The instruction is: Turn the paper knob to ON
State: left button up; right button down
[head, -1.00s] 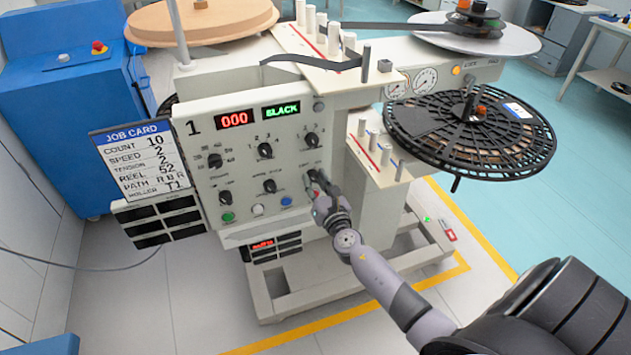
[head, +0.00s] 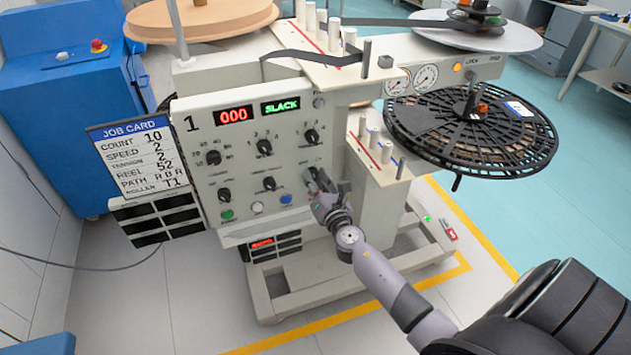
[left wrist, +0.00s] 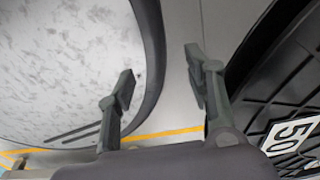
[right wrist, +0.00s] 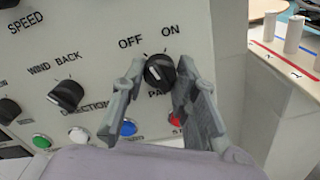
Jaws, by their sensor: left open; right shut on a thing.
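The paper knob (right wrist: 159,72) is a round black knob with a white mark, below the words OFF and ON on the cream panel. Its mark leans to the left, toward the OFF side. The label under it is partly covered by my fingers. My right gripper (right wrist: 160,80) is shut on the knob, with one finger on each side. In the head view the right gripper (head: 321,186) is at the panel's lower right and mostly hides the knob. My left gripper (left wrist: 160,78) is open and empty; it is outside the head view.
The panel (head: 240,190) carries other knobs, a green button (right wrist: 42,142), a blue button (right wrist: 128,128) and a red button (right wrist: 175,121) close to my right fingers. A black slotted reel (head: 470,135) stands to the right. A pale disc (left wrist: 65,60) is beside the left gripper.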

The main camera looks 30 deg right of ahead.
jog(key=m+b, duration=0.1)
jog(key=m, duration=0.3)
jog(key=shift+f+m, duration=0.1)
jog(key=shift+m, duration=0.2)
jog(key=shift+m+b, duration=0.55)
jog(key=shift+m, duration=1.45)
jog(key=c, duration=1.2)
grip_release()
jog(key=shift+c, duration=0.2)
jog(key=shift+s, duration=0.15)
jog(key=v, duration=1.1)
jog(key=shift+s, duration=0.4)
